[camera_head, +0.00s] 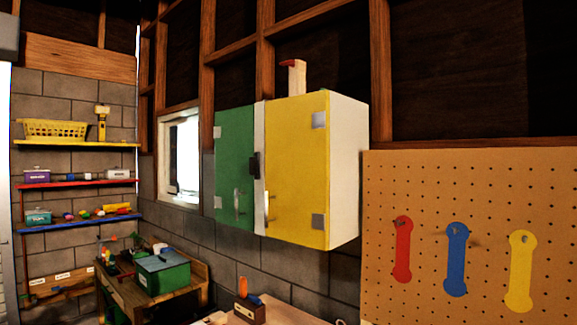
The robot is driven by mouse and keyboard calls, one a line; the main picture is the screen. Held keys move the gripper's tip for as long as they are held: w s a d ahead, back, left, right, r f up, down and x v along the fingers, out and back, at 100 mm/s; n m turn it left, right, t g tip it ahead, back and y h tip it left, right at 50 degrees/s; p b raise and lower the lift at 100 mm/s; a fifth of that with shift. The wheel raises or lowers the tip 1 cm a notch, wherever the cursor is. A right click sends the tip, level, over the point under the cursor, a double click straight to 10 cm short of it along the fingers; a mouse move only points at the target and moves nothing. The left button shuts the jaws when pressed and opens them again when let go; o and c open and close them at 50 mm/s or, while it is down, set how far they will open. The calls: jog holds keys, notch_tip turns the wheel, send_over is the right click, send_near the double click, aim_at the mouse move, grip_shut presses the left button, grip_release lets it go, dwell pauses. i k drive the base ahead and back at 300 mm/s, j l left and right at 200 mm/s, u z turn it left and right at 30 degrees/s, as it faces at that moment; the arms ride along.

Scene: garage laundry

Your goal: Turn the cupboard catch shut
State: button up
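A wall cupboard with white sides (349,170) hangs at the centre of the view. It has a green left door (233,150) and a yellow right door (297,165), and both look closed. A pale upright strip (259,125) runs between them. A small dark catch (255,165) sits on this strip at about mid-height. The catch looks upright, but it is too small to tell its exact angle. A metal handle (237,203) shows on the green door. My gripper is not in view.
A pegboard (480,190) with red, blue and yellow hanging tools stands at the right. A window (180,155) is left of the cupboard. Below, a workbench holds a green box (162,272). Shelves (75,144) line the left wall. A red-topped object (293,75) stands on the cupboard.

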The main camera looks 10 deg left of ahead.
aim_at(254, 161)
jog(key=i+j+z, duration=0.1)
jog(key=j+z, duration=0.2)
jog(key=j, duration=0.3)
jog(key=j+z, duration=0.35)
jog(key=j, duration=0.25)
jog(key=j+z, duration=0.1)
jog(key=j, duration=0.85)
jog(key=j+z, duration=0.1)
jog(key=j, duration=0.8)
jog(key=k+j+z, duration=0.1)
jog(key=j, duration=0.85)
